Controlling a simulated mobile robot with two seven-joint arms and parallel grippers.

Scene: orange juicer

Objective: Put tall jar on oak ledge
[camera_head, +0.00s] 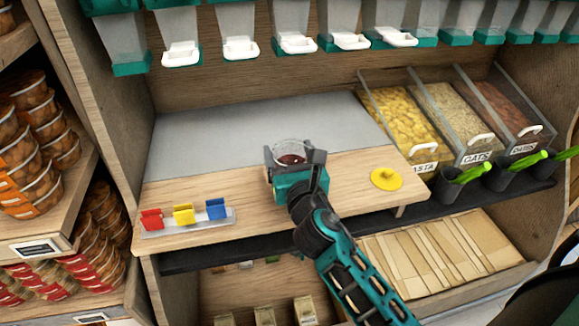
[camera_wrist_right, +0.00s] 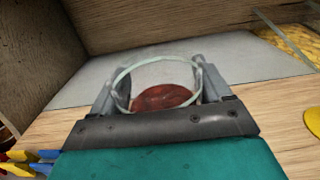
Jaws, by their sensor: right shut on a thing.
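A clear jar (camera_head: 291,148) with dark red contents is between the fingers of my right gripper (camera_head: 294,158), which is shut on it. In the right wrist view the jar (camera_wrist_right: 165,75) shows its open round rim and the red contents (camera_wrist_right: 163,97) low inside, with a finger on each side. The jar is over the wooden ledge (camera_head: 345,170), near the border with the grey surface behind. Whether its base touches the wood is hidden by the gripper. My left gripper is not in view.
A rack of red, yellow and blue clips (camera_head: 184,214) stands at front left. Bins of pasta (camera_head: 405,122) and other dry goods stand at right. Dispensers (camera_head: 240,35) hang above. The grey surface (camera_head: 220,130) behind is clear.

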